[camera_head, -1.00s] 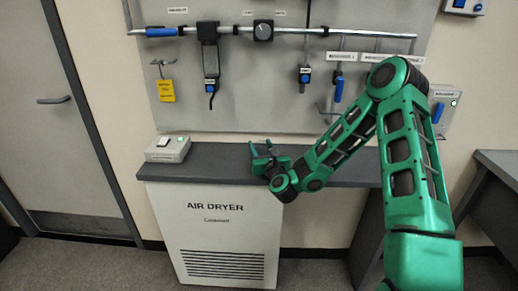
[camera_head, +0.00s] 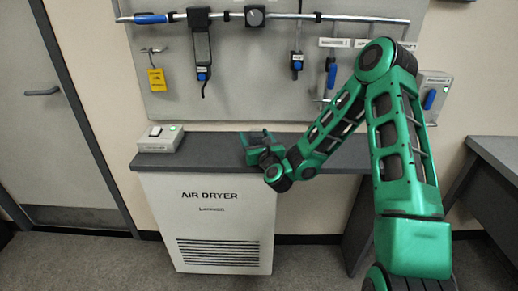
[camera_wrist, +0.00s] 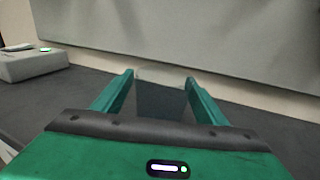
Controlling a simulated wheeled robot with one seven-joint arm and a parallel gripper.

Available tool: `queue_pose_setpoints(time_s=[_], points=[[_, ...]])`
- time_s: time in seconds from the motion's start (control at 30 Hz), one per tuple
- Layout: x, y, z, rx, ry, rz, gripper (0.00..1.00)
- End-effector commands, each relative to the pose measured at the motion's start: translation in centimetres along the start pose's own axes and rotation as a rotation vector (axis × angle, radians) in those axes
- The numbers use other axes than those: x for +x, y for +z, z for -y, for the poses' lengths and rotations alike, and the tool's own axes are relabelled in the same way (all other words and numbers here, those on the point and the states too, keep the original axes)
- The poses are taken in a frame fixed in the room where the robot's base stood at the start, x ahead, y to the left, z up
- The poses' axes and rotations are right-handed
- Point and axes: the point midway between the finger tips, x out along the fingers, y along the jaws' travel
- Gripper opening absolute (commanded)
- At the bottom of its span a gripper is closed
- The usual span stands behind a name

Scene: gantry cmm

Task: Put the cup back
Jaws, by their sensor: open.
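My gripper (camera_head: 256,136) is over the dark countertop (camera_head: 212,152) on top of the air dryer cabinet (camera_head: 215,235), to the right of a small white box. In the wrist view my gripper (camera_wrist: 160,78) is open, with its two green fingers apart.
The white switch box (camera_head: 161,138) with a green light stands at the counter's left end. A grey wall panel (camera_head: 262,80) with a pipe, valves and hanging tools rises behind. A dark table (camera_head: 500,152) is at the right. Counter between box and gripper is clear.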

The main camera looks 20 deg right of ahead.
Motion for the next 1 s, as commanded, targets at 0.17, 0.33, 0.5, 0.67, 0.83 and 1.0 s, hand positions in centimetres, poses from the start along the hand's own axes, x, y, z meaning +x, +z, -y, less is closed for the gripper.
queue_pose_setpoints(time_s=[0.17,0.33,0.5,0.67,0.83,1.0], points=[[-2.0,0.3,-0.1,-0.004,0.002,0.003,0.66],[-4.6,0.1,-0.1,-0.005,0.003,0.001,0.66],[-7.6,0.1,0.0,-0.003,0.001,0.0,0.66],[-9.8,0.0,0.1,0.0,-0.001,0.0,0.66],[-10.9,0.0,0.2,0.0,-0.002,0.002,0.66],[-11.2,0.1,0.2,0.001,-0.002,0.003,0.66]])
